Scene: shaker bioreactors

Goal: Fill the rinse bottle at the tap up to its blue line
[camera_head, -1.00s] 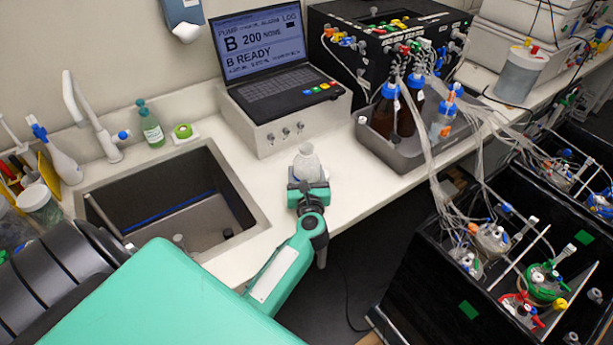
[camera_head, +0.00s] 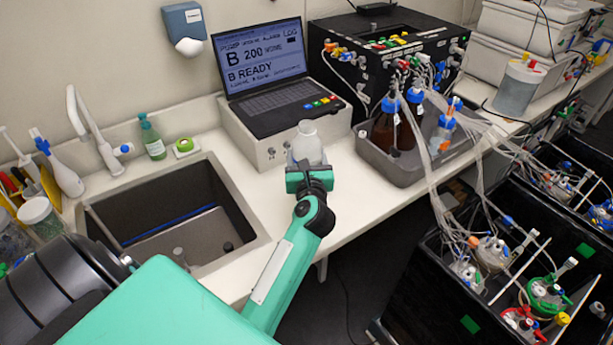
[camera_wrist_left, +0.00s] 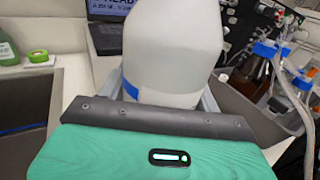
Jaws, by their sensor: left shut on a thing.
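The rinse bottle (camera_head: 307,143) is white and translucent, with an open neck, and stands upright in my left gripper (camera_head: 308,170) over the counter right of the sink. In the left wrist view the bottle (camera_wrist_left: 175,60) fills the middle, and part of its blue line (camera_wrist_left: 131,83) shows. My left gripper (camera_wrist_left: 160,110) is shut around its body. I cannot tell whether its base touches the counter. The tap (camera_head: 92,130) is a white curved spout behind the sink (camera_head: 258,212), with a blue-tipped handle. My right gripper is not in view.
A laptop (camera_head: 270,65) on a raised box (camera_head: 280,140) stands behind the bottle. A grey tray (camera_head: 370,158) with brown bottles is to the right. Green soap (camera_head: 152,138) and a green tape roll (camera_head: 184,146) stand behind the sink. The counter's front edge lies below the bottle.

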